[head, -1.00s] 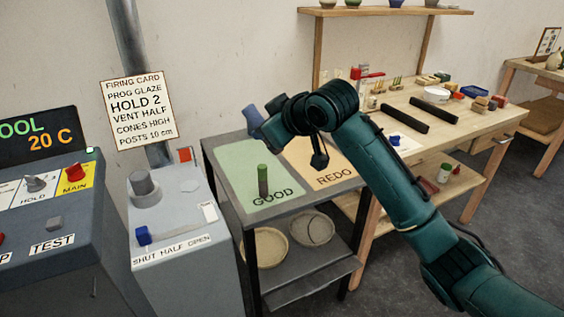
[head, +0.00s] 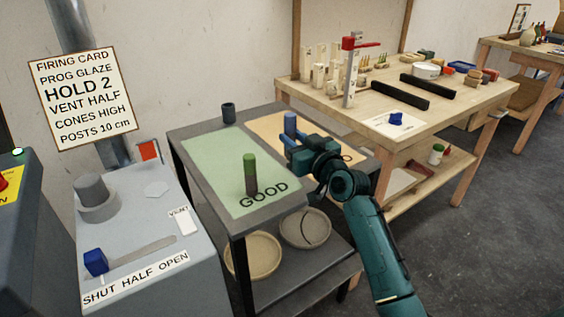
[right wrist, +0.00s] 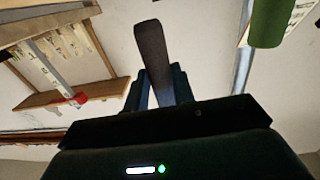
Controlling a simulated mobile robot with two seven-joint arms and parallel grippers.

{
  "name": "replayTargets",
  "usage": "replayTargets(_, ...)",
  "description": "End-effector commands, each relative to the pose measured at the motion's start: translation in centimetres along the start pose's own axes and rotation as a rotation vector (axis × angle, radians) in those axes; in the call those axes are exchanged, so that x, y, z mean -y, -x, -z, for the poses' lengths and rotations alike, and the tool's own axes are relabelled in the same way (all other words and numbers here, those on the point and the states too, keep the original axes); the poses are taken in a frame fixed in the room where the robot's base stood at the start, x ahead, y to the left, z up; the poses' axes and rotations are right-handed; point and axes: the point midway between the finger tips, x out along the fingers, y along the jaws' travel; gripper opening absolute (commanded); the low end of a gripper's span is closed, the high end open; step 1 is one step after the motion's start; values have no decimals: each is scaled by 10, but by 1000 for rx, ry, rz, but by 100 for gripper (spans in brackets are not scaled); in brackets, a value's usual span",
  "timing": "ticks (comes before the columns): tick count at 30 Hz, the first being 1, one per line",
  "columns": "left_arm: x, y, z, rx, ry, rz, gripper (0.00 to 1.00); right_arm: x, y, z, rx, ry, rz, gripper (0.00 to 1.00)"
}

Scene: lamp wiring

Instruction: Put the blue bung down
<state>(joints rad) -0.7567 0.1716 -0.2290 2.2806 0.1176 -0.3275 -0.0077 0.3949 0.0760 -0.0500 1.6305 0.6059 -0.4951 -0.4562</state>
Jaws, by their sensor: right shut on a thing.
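The blue bung (head: 290,124) is an upright-looking cylinder at the orange REDO mat (head: 265,124). My right gripper (head: 291,141) is shut on it, reaching in from the right. I cannot tell whether its base touches the mat. In the right wrist view the bung (right wrist: 153,55) shows between the fingers, dark at its upper end and blue lower down. A green and dark bung (head: 250,174) stands upright on the green GOOD mat (head: 215,160); a green cylinder shows at the top right of the wrist view (right wrist: 268,22). My left gripper is out of view.
A dark cup-like piece (head: 229,112) stands at the grey cart's (head: 187,178) back edge. Round dishes (head: 254,256) lie on its lower shelf. A wooden bench (head: 455,114) behind holds a red-topped post (head: 350,75) and dark bars. The vent box (head: 130,270) is at left.

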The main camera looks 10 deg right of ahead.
Motion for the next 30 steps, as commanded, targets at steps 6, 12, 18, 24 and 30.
replayTargets(6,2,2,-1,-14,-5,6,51,0,0,-25,0,0,1,2)
replayTargets(12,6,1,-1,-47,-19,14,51,0,1,-59,2,1,1,2)
replayTargets(18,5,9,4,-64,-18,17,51,0,1,-69,-1,1,1,2)
replayTargets(24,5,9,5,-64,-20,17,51,0,1,-68,-1,1,1,2)
replayTargets(30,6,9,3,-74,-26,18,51,0,1,-73,-1,0,0,27)
